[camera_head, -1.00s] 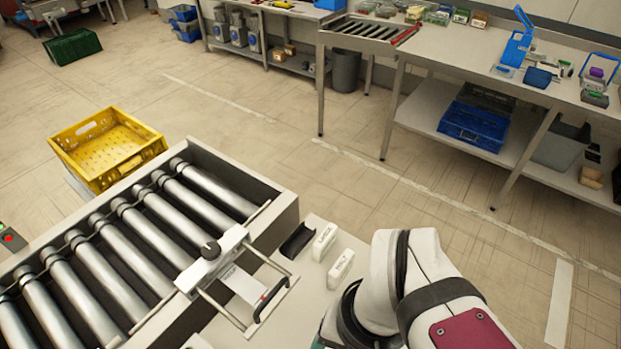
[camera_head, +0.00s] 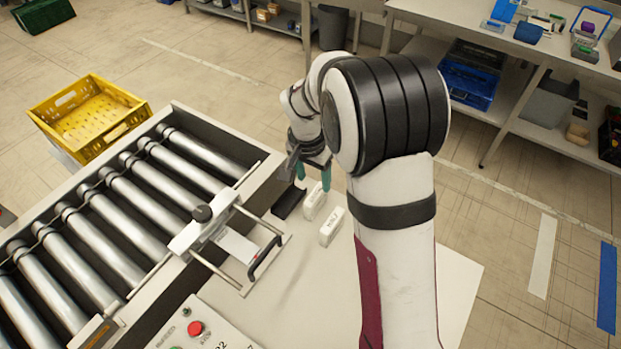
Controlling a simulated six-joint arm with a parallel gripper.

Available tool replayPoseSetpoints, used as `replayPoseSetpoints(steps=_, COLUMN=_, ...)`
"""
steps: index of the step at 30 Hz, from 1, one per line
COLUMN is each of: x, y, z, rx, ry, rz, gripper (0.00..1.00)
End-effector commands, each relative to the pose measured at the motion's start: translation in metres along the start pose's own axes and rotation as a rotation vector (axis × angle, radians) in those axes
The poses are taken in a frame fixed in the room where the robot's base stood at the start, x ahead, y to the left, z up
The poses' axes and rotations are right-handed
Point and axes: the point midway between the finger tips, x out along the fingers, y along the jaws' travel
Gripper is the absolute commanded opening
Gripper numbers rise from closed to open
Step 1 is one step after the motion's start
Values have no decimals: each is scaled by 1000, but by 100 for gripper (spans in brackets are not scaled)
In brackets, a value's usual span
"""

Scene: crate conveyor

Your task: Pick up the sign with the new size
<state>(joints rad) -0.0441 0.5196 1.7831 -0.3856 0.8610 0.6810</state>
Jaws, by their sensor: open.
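Two white signs with dark lettering stand on the light table to the right of the conveyor: a far sign (camera_head: 314,203) and a near sign (camera_head: 331,227). The lettering is too small to read surely. My gripper (camera_head: 313,176) has teal fingertips, points down and is open and empty just above the far sign. I cannot tell whether the fingers are beside its top. A dark, empty-looking holder (camera_head: 289,203) lies left of the far sign. A frame on the conveyor's edge holds a white card (camera_head: 237,246) with small print.
The roller conveyor (camera_head: 135,205) fills the left. A yellow crate (camera_head: 88,112) stands beyond it. A control panel with a red button (camera_head: 195,328) is at the bottom. My arm covers the table's middle; its right corner (camera_head: 455,285) is bare.

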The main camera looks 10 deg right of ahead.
Motion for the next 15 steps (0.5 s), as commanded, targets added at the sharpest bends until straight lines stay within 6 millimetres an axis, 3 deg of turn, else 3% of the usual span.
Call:
replayPoseSetpoints(steps=3, x=26, y=1, z=0, rx=0, ry=-2, rz=2, gripper=65)
replayPoseSetpoints(steps=15, x=87, y=-1, z=0, rx=0, ry=-2, rz=-1, gripper=65)
